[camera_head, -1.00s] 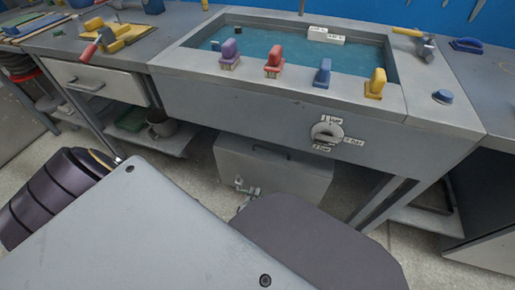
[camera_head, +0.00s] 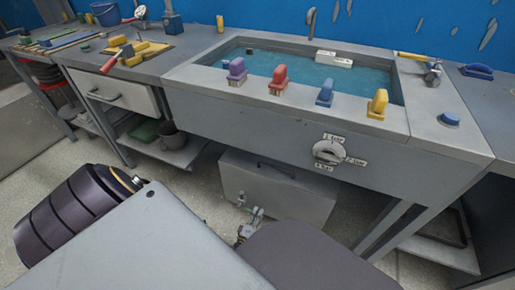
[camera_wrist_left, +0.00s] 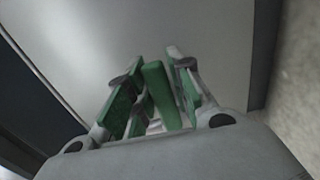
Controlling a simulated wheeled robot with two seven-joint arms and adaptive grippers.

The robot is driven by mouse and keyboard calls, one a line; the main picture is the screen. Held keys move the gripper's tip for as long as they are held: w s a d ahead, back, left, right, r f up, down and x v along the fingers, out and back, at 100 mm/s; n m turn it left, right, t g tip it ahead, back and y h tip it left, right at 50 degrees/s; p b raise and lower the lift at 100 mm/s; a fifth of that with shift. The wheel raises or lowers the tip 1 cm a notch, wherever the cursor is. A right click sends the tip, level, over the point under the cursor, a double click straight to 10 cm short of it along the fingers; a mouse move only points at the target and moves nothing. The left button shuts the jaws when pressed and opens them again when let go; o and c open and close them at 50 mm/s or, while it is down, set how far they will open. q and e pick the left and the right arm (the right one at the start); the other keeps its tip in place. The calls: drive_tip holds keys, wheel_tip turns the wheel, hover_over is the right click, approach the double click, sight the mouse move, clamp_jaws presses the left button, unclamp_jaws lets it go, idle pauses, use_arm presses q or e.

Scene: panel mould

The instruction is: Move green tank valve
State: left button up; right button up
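A green block-like part, seemingly the green tank valve (camera_wrist_left: 160,92), shows in the left wrist view. It stands between the two green-padded fingers of my left gripper (camera_wrist_left: 156,60). I cannot tell whether the pads touch it. In the head view my left gripper (camera_head: 251,218) is small, close to the front of a grey box (camera_head: 285,195) under the bench. A small metal fitting (camera_head: 241,199) shows on that box. No green valve can be made out there; the gripper or arm may hide it. My right gripper is not in view.
The bench basin (camera_head: 300,68) holds blue water; purple (camera_head: 236,71), red (camera_head: 279,78), blue (camera_head: 325,93) and yellow (camera_head: 378,103) handles line its front edge. A dial (camera_head: 329,151) is on the bench front. A hammer (camera_head: 430,75) lies at right.

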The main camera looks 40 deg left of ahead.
use_arm(q)
drive_tip(key=o, duration=0.3)
drive_tip(key=shift+o, duration=0.2)
drive_tip(key=shift+r, duration=0.45)
drive_tip(key=shift+r, duration=0.1)
drive_tip(key=shift+r, duration=4.4)
